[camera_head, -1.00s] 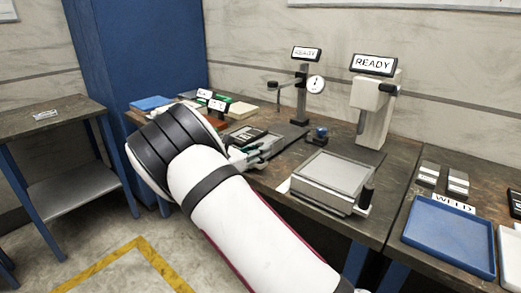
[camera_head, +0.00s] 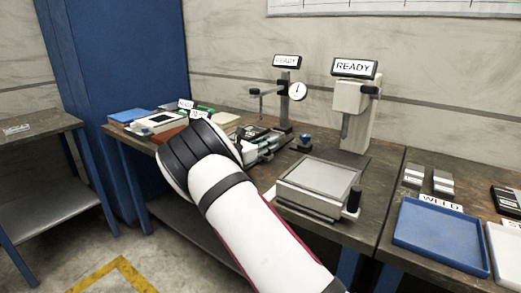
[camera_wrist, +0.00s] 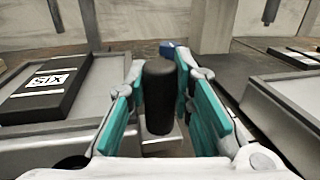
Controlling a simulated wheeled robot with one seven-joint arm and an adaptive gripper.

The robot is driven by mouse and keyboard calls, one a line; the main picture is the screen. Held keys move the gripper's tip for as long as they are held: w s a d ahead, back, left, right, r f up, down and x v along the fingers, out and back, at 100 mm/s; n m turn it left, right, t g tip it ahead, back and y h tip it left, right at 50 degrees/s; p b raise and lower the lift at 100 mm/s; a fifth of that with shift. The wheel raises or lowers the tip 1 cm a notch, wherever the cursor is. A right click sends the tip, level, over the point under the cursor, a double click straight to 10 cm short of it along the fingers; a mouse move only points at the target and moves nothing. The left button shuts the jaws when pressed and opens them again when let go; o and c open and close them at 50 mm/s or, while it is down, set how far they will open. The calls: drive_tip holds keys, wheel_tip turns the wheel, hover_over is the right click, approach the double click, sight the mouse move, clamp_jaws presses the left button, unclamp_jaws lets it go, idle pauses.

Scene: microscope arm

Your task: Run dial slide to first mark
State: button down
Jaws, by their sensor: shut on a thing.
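The dial station has a grey post (camera_head: 284,105) with a round white dial (camera_head: 297,90) and a READY sign on top. Its low slide (camera_head: 262,146) carries a dark block with a white label (camera_wrist: 50,88), seen at left in the wrist view. A black upright handle (camera_wrist: 160,98) stands between the teal fingers of my gripper (camera_wrist: 158,92), which is shut on it. In the head view my arm hides much of the slide's near side and most of the gripper. I cannot make out any marks on the slide.
A second station (camera_head: 355,110) with a READY sign has a flat grey slide (camera_head: 318,180) and its own black handle (camera_head: 353,199) to the right. A small blue-topped knob (camera_head: 305,138) stands between. A blue tray (camera_head: 440,235) lies farther right. Boxes and signs crowd the left.

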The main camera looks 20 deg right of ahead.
drive_tip(key=c, duration=1.4)
unclamp_jaws()
drive_tip(key=shift+o, duration=0.2)
drive_tip(key=shift+a, duration=0.1)
drive_tip(key=v, duration=1.2)
